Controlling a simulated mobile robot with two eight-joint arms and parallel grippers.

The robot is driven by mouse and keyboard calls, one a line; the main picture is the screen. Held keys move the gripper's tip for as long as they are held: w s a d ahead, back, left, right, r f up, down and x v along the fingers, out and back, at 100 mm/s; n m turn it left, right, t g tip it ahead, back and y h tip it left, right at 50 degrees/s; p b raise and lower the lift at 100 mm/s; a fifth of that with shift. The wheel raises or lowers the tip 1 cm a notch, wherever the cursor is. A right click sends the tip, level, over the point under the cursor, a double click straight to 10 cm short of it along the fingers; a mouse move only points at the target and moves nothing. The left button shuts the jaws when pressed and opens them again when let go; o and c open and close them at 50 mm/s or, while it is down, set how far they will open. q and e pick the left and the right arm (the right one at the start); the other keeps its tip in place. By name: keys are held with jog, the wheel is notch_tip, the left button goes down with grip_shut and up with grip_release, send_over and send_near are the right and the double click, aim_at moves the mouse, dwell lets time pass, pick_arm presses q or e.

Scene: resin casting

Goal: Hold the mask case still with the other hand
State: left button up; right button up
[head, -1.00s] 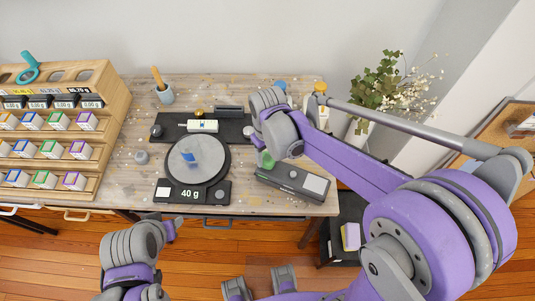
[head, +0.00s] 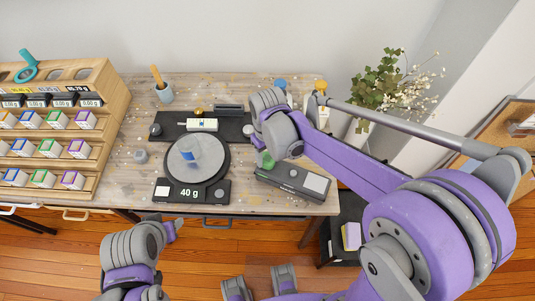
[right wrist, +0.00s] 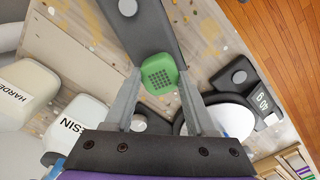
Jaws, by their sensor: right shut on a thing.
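My right gripper (right wrist: 158,95) is shut on a small green block (right wrist: 160,73) with a grid of dark dots on its face. The block sits between the two fingertips, in front of a long dark flat case (right wrist: 143,28) on the table. In the head view the green block (head: 264,159) shows just below my right wrist, which hides the fingers. The dark case (head: 283,181) lies beside it with a pale panel at its right end. I cannot tell which of these is the mask case.
A round scale (head: 211,164) reading 40 g stands left of the case, with a blue-marked cup (head: 189,152) on it. A brush cup (head: 165,95) and a wooden rack (head: 116,105) are at left. A leafy plant (head: 377,88) is at right.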

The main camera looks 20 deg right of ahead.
aim_at(268, 158)
jog(key=shift+f, duration=0.3)
jog(key=o, duration=1.3)
jog(key=shift+o, duration=0.2)
notch_tip(268, 158, up, 11)
jog(key=shift+p, duration=0.35)
jog(key=shift+s, duration=0.1)
